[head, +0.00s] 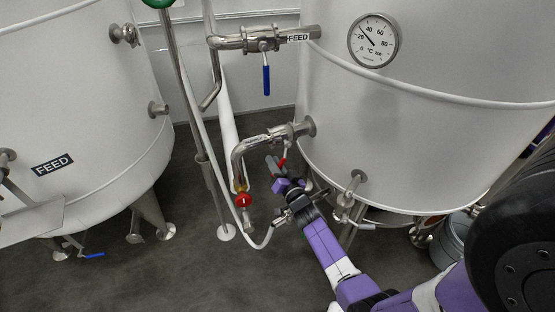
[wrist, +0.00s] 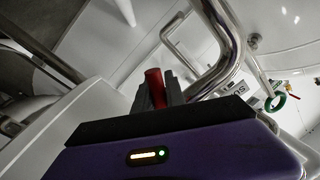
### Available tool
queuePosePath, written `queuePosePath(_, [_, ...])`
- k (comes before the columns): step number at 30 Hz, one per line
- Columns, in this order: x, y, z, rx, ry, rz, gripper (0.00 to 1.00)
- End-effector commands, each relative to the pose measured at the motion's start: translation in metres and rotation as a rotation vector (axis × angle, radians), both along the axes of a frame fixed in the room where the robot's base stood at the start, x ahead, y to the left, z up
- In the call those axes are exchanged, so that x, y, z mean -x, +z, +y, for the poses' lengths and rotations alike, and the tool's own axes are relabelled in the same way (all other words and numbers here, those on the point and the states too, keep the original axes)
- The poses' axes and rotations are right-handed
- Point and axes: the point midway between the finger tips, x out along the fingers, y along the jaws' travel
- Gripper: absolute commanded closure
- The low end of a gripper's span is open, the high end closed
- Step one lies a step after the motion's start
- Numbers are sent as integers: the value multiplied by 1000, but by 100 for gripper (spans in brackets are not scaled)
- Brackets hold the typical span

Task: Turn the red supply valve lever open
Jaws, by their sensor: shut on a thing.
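The red supply valve lever (head: 282,161) shows as a small red piece just below the steel supply pipe (head: 262,139) on the right tank. In the wrist view the red lever (wrist: 153,77) stands up between my gripper's dark fingers. My gripper (head: 276,168) is shut on the lever, with the purple arm reaching up from the lower right. In the wrist view my gripper (wrist: 158,95) hides the lower part of the lever. The valve body is mostly hidden behind the pipe and gripper.
A blue-handled FEED valve (head: 266,78) is above. The right tank (head: 420,130) with its dial gauge (head: 374,40) stands close by. A white hose (head: 222,190) hangs at left.

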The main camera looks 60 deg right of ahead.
Motion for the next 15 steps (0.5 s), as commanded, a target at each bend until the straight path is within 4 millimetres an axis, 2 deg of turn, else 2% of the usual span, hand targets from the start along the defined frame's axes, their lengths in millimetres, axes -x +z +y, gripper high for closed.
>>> queuePosePath(15, [-16,24,19,-302,4,-250,100])
